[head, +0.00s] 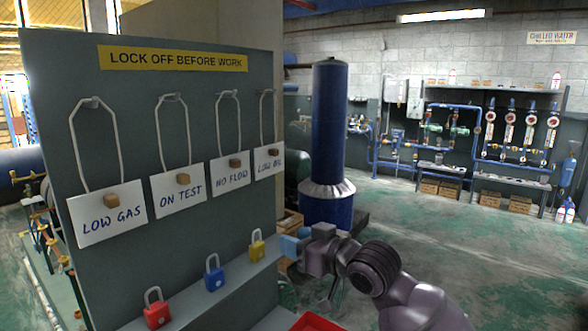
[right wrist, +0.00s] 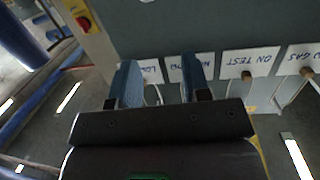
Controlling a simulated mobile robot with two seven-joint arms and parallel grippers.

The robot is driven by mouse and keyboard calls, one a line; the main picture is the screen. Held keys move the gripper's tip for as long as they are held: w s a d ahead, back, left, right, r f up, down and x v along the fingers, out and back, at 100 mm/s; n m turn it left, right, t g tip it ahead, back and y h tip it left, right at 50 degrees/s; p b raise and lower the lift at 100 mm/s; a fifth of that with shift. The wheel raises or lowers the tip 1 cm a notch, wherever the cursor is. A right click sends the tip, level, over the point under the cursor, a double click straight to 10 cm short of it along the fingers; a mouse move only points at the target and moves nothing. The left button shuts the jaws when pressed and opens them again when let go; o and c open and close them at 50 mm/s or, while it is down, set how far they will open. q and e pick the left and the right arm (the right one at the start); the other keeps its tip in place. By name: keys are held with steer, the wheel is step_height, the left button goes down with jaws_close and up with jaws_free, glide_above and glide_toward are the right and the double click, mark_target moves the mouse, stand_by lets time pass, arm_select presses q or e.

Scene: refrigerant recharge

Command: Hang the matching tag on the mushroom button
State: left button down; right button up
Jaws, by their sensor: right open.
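Four white tags hang by cord loops on a grey board: LOW GAS (head: 107,213), ON TEST (head: 179,190), NO FLOW (head: 231,174) and LOW OIL (head: 269,163). Each has a small wooden block on its front. My right gripper (head: 292,245) is open and empty, just right of the board's lower edge and below the LOW OIL tag. In the right wrist view its blue fingers (right wrist: 161,65) are apart, with tags upside down beyond them. A red round button on a yellow plate (right wrist: 84,22) shows there at top left, likely the mushroom button. My left gripper is out of view.
Red (head: 157,314), blue (head: 214,278) and yellow (head: 257,249) padlocks stand on the board's ledge, close to my right gripper. A tall blue cylinder (head: 330,130) stands behind. Green floor (head: 450,250) lies open at right.

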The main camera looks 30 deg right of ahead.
steer(key=n+y+p, duration=0.1)
steer(key=n+y, duration=0.1)
glide_toward(239, 164)
steer(key=shift+t, duration=0.4)
steer(key=x, duration=0.9)
steer(key=shift+a+f, duration=0.15)
steer(key=shift+f, duration=0.2)
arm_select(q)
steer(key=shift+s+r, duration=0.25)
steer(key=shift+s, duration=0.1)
arm_select(e)
jaws_close()
steer(key=shift+r, duration=0.15)
steer(key=shift+r, duration=1.45)
steer(key=shift+s, duration=0.1)
